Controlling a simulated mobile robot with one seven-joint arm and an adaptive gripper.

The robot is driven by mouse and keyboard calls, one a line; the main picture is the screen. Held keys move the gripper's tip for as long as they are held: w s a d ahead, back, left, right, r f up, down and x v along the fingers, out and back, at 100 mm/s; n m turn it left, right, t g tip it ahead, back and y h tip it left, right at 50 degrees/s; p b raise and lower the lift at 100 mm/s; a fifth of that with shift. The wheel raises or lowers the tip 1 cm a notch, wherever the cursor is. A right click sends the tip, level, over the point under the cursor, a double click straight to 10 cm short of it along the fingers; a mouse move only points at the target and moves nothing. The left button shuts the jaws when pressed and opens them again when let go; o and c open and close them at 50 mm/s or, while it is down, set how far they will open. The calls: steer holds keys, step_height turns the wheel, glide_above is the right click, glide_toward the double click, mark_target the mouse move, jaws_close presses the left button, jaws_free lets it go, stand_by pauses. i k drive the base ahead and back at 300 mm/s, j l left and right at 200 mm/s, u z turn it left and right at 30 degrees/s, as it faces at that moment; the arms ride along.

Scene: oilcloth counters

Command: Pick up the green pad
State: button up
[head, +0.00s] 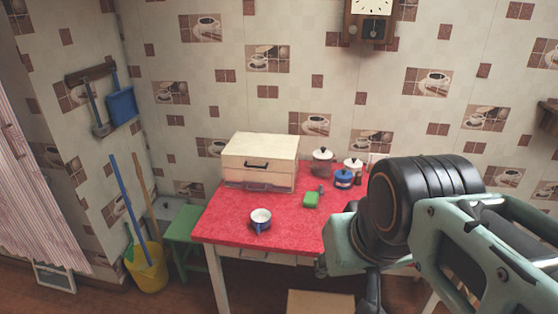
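The green pad (310,200) is a small bright green block lying on the red-topped table (225,225), right of the middle of the part that shows. A small dark object (321,189) is close behind it; I cannot tell whether they touch. My arm fills the right side of the head view, nearer to the camera than the table. A dark part that appears to be my gripper (371,295) shows below the teal wrist at the bottom edge. It is low and to the right of the pad in the picture, apart from it. Its fingers are not clearly seen.
A cream bread box (260,152) stands at the table's back left. A white and blue cup (260,218) is near the front edge. Lidded pots, one dark (322,162) and one blue (343,179), stand behind the pad. A green stool (185,223) and yellow bucket (149,272) are at left.

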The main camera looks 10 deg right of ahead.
mark_target(312, 198)
steer(key=j+z, duration=0.3)
steer(key=j, duration=0.5)
steer(key=i+j+z, duration=0.15)
steer(key=j, duration=0.2)
steer(key=j+z, duration=0.15)
steer(key=j, duration=0.25)
steer(key=i+j+z, duration=0.2)
steer(key=j, duration=0.15)
steer(key=i+j+z, duration=0.15)
steer(key=j, duration=0.2)
